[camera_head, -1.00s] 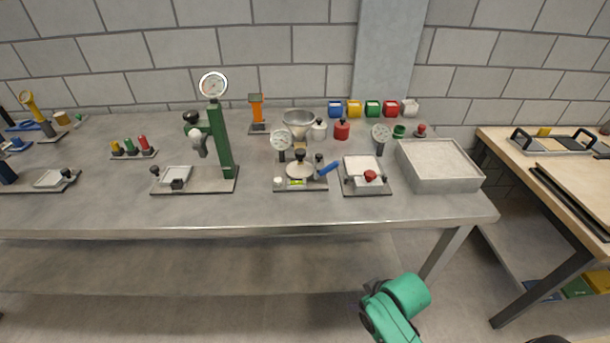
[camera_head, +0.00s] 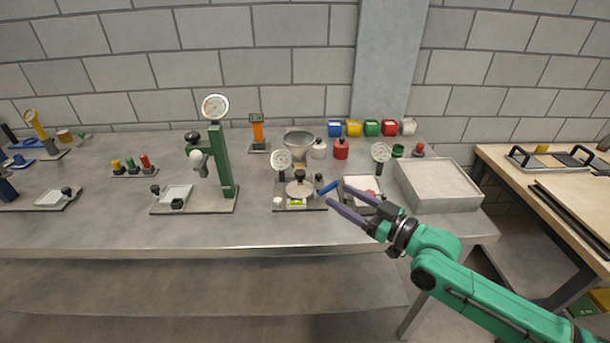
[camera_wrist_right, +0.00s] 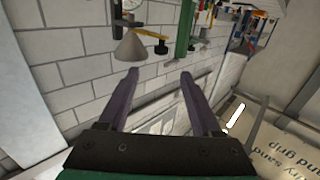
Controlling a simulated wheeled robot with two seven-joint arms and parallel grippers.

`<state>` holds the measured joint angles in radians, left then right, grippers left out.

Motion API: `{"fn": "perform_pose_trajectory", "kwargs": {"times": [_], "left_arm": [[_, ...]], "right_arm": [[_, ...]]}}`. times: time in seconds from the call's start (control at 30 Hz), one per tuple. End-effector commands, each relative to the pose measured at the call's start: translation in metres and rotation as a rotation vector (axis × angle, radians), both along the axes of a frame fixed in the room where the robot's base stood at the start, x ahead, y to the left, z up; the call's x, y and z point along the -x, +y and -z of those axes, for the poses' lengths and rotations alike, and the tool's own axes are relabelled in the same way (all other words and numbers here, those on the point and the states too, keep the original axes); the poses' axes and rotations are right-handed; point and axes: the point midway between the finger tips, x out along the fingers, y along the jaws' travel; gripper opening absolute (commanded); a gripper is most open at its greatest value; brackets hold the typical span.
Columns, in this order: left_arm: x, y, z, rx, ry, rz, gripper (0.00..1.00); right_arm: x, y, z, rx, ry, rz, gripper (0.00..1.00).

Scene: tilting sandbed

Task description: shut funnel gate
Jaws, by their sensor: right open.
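The grey metal funnel (camera_head: 298,142) stands on the bench behind a small round dial gauge, its wide mouth up. Its outlet and gate are mostly hidden in the head view. My left gripper is not in view.
A green press stand (camera_head: 221,160) stands left of the funnel. White and red bottles (camera_head: 341,149) stand to its right. A tray fixture (camera_head: 359,183) lies partly behind my gripper, with a grey sandbox (camera_head: 437,201) to the right. The bench front is mostly clear.

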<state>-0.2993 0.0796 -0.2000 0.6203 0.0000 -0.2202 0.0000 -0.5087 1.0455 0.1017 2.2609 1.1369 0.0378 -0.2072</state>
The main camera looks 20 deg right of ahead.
Motion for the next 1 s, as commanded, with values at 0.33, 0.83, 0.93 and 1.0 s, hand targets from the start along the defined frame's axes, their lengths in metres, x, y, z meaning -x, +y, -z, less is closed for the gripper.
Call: {"fn": "perform_pose_trajectory", "kwargs": {"times": [0.33, 0.83, 0.93, 1.0], "left_arm": [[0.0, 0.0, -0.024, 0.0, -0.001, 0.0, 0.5], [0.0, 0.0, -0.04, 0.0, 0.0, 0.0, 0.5], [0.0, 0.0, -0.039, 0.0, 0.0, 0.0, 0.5], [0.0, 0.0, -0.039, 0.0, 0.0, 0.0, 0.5]], "right_arm": [[-0.049, 0.029, -0.007, -0.006, -0.004, -0.001, 0.66], [-0.104, 0.065, 0.0, 0.002, 0.003, -0.007, 0.66], [-0.104, 0.064, 0.001, 0.001, 0.002, -0.006, 0.66], [-0.104, 0.064, 0.0, 0.001, 0.002, -0.006, 0.47]]}}
